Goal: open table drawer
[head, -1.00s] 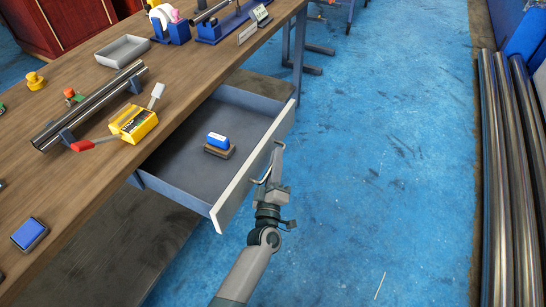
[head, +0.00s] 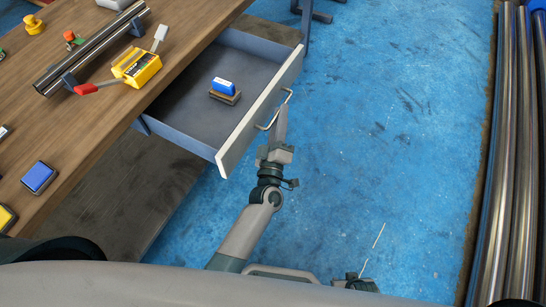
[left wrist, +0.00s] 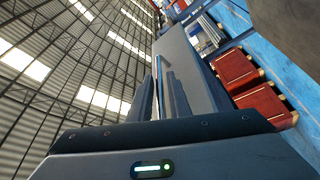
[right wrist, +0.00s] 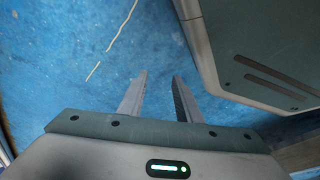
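The table drawer (head: 192,118) is pulled well out from under the wooden table. Its pale front panel (head: 232,143) carries a thin metal handle (head: 261,127). My left gripper (head: 282,112) is at the middle of the handle, its fingers overlapping the bar. In the left wrist view, the left fingers (left wrist: 161,85) are close together with a narrow gap beside the grey panel; they look closed on the handle, though the contact itself is hidden. My right gripper (right wrist: 160,85) is open and empty over the blue floor; its wrist shows low in the head view (head: 356,283).
A blue-and-white block (head: 223,85) sits on a brown block inside the drawer. The table (head: 100,125) holds a steel tube (head: 95,47), a yellow box (head: 137,68) and a blue block (head: 38,177). Long pipes (head: 500,150) lie at right. The floor between is clear.

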